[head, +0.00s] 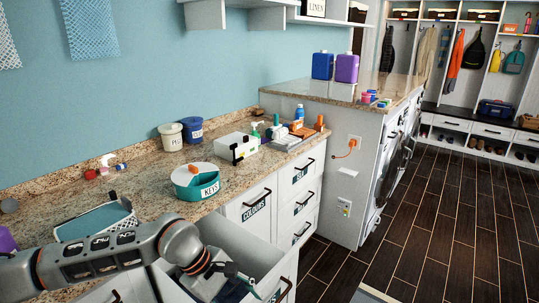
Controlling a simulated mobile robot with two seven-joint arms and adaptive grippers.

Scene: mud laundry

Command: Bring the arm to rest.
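My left arm comes in from the lower left and reaches over an open white drawer (245,247) below the counter. My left gripper (232,271) points down and to the right into the drawer opening. It is small and dark here, and I cannot tell whether its fingers are open or shut. Dark and teal shapes lie around and below its fingers, and I cannot tell whether any of them is held. My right gripper is not in view.
On the granite counter (150,183) stand a teal KEYS tub (197,187), a white canister (171,137), a blue canister (192,130), a teal-lined basket (97,220) and a white box (237,147). Blue (322,66) and purple (347,68) jugs stand beyond. The wooden floor (460,220) at right is clear.

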